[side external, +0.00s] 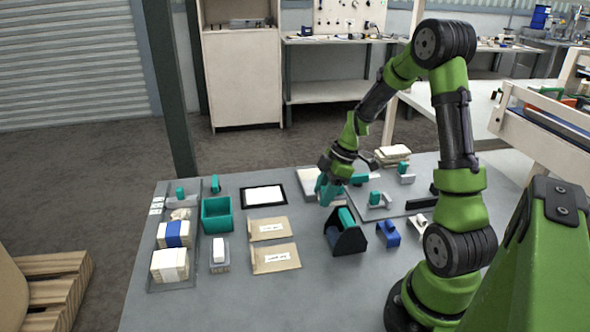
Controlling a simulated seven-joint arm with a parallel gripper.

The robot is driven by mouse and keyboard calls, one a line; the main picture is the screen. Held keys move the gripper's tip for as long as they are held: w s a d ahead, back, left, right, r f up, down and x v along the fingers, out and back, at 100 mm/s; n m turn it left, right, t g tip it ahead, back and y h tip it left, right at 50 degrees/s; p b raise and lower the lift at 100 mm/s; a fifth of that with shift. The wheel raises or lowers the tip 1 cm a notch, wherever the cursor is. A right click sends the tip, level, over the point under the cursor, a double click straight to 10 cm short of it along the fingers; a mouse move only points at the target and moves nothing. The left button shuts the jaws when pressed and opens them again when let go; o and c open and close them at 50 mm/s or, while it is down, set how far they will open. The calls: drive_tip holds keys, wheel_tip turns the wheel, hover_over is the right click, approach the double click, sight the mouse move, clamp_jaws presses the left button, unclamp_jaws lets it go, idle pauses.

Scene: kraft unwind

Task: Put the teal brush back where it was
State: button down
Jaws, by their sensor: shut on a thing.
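My gripper (331,178) is low over the back middle of the table, pointing down beside a pale flat tray. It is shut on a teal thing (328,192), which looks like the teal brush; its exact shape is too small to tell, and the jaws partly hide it. I cannot tell whether it touches the table or the tray. Other teal-topped pieces stand nearby: one lies in the dark caddy (342,238), and one is on the grey board (377,200) right of my gripper.
A teal bin (217,228), a black-framed white sheet (264,195) and two kraft envelopes (275,258) lie left of my gripper. A long tray (160,285) holds banded stacks at the far left. A blue piece (389,235) stands right of the caddy. The front middle table is clear.

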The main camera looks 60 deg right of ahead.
drive_tip(key=shift+f, duration=2.1)
drive_tip(key=c, duration=0.5)
unclamp_jaws()
drive_tip(key=shift+f, duration=0.1)
drive_tip(key=shift+c, duration=0.2)
